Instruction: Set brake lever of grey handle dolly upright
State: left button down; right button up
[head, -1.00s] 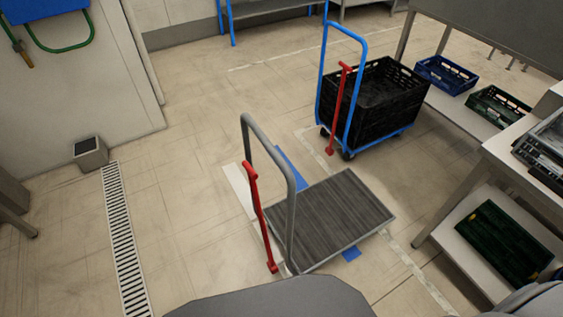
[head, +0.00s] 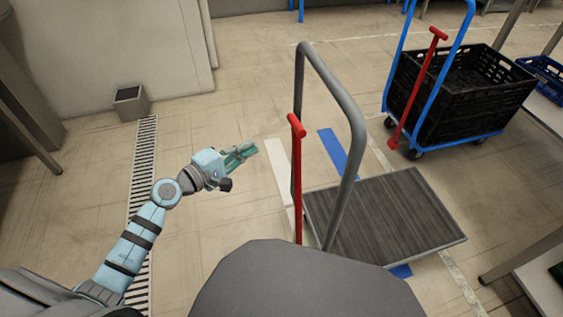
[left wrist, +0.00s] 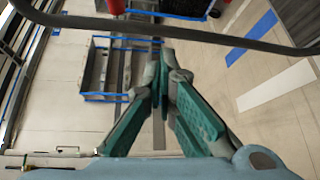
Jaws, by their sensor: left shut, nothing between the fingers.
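The grey handle dolly has a dark ribbed deck (head: 385,222) and a tall grey hoop handle (head: 340,90) at its near-left end. Its red brake lever (head: 297,185) stands along the left side of the handle, its short crosswise grip at the top. It looks close to vertical in the head view, but I cannot tell its exact tilt. My left gripper (head: 248,150) is shut and empty, left of the lever and apart from it. Its teal fingers come together in the left wrist view (left wrist: 163,75), where a dark bar crosses the top. My right gripper is out of view.
A blue-handled dolly (head: 470,20) with a black crate (head: 475,105) and its own red lever (head: 415,90) stands at the upper right. A floor drain (head: 145,165) and small grey box (head: 130,103) lie left. The floor beyond my left gripper is clear.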

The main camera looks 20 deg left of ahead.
pick_arm(q)
jog(key=d+r+b+x, duration=0.1)
jog(key=b+x, duration=0.1)
jog(key=x, duration=0.8)
jog(key=s, duration=0.1)
jog(key=s+d+r, duration=0.1)
jog(key=s+d+p, duration=0.1)
jog(key=shift+d+r, duration=0.15)
jog(key=shift+r, duration=0.15)
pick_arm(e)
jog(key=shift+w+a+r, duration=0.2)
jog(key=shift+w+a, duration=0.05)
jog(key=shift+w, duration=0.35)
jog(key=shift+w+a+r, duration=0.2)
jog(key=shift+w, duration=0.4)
pick_arm(q)
jog(key=shift+s, duration=0.1)
